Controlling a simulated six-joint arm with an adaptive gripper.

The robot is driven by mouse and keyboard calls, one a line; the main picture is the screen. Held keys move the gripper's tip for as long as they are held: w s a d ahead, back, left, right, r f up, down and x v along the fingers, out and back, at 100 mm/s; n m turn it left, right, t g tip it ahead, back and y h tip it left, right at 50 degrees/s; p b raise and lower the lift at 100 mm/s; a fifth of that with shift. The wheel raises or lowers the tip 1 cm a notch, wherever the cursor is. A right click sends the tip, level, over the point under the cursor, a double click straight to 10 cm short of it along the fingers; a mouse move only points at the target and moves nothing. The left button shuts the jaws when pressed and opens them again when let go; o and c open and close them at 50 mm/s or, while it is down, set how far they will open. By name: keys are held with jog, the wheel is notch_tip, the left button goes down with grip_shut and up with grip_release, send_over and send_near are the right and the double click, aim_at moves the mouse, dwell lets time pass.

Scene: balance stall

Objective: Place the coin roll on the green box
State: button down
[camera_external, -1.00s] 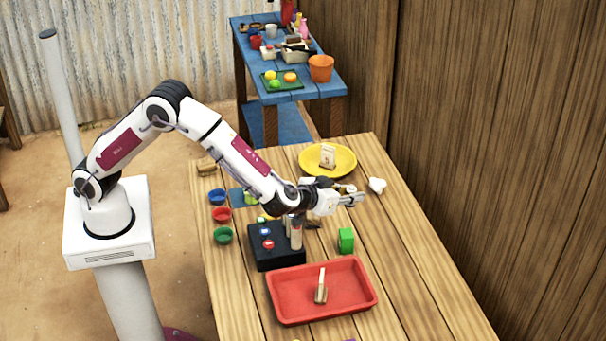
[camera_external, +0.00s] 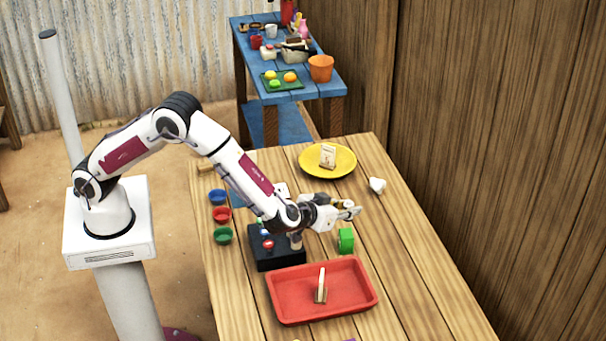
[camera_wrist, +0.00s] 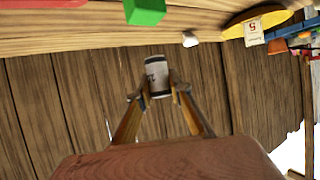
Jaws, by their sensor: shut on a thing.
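My gripper (camera_external: 350,212) is shut on the coin roll (camera_wrist: 157,76), a small white cylinder with dark ends and dark markings, held between the fingertips in the wrist view. In the external view the gripper is above the table near the green box, and the roll is too small there to make out clearly. The green box (camera_external: 346,240) stands upright on the wooden table, just below the gripper in the picture. It also shows at the top of the wrist view (camera_wrist: 145,11), apart from the roll.
A red tray (camera_external: 276,300) with a small upright item lies in front of the green box. A black device with buttons (camera_external: 281,259) is to its left. A yellow plate (camera_external: 345,170) with a card and a white object (camera_external: 377,185) are behind. The table's right side is clear.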

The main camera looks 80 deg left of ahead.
aim_at(347, 221)
jog(key=shift+f, duration=0.6)
jog(key=shift+f, duration=1.85)
jog(key=shift+f, duration=0.15)
jog(key=c, duration=1.8)
grip_release()
jog(key=shift+c, duration=0.2)
jog(key=shift+s, duration=0.1)
jog(key=v, duration=1.2)
